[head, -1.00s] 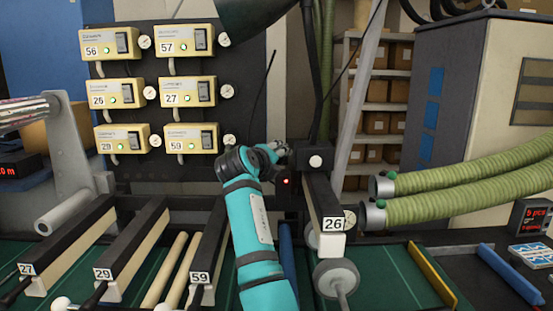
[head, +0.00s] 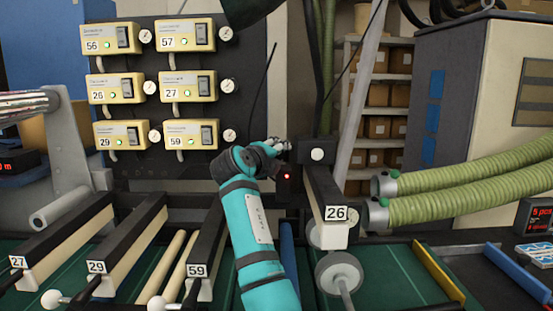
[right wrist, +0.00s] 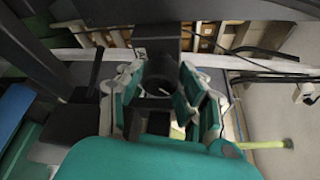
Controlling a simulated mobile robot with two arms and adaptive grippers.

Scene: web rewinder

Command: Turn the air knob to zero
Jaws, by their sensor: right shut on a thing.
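A black round knob with a white mark shows in the right wrist view (right wrist: 161,76), between my gripper's fingers; I take it to be the air knob. My right gripper (right wrist: 160,92) is shut on it, with a teal and grey finger on each side. In the head view my right gripper (head: 280,147) is at the left side of the black block (head: 312,146) at the head of arm 26, and the knob is hidden there. My left gripper is not in view.
Arm 26 (head: 323,196) runs toward me from the black block. A red-lit dark box (head: 288,177) sits below my gripper. Switch boxes (head: 188,88) with gauges hang at the left; green hoses (head: 470,190) cross at the right.

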